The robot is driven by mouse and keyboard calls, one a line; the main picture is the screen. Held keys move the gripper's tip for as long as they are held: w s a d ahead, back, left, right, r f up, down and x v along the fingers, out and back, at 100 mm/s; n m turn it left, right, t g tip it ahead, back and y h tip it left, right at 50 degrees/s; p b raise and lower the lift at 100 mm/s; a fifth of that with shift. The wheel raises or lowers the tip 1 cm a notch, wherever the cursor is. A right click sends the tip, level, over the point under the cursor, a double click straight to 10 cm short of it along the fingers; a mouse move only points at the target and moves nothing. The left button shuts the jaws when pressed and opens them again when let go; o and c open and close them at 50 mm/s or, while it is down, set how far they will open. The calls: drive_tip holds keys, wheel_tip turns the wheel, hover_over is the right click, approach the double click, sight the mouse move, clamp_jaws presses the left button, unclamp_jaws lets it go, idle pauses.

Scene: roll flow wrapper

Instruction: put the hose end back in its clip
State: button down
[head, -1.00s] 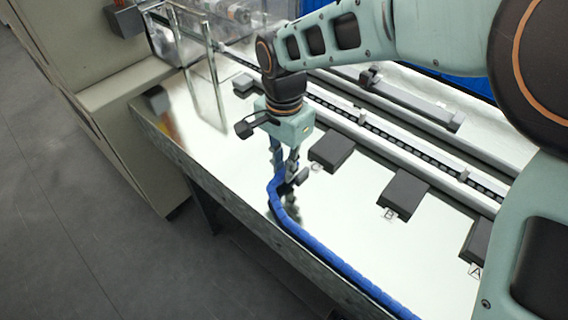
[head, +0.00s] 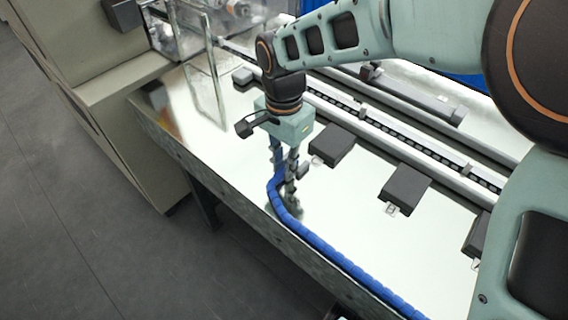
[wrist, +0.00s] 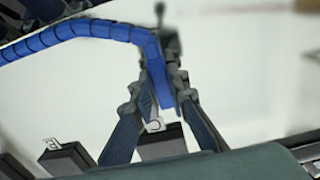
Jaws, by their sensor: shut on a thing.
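The blue segmented hose (head: 335,257) runs along the front edge of the bright table and curves up to my gripper (head: 284,178). My gripper points down and is shut on the hose near its end. In the wrist view the hose (wrist: 60,33) comes in from the left and bends down between the fingers of my gripper (wrist: 162,82). A dark end piece (wrist: 160,18) shows just beyond the fingers, blurred. A small pale clip-like part (wrist: 154,126) is on the near edge of a dark block (wrist: 162,144), apart from the hose as far as I can tell.
Several dark blocks stand in a row along a rail; one (head: 332,147) is just right of my gripper, another (head: 405,189) further right with a small tag (head: 391,209). A clear panel (head: 208,85) stands at the back left. The table left of my gripper is clear.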

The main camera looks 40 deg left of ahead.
drive_tip(key=c, duration=1.8)
unclamp_jaws()
wheel_tip(320, 180, up, 12)
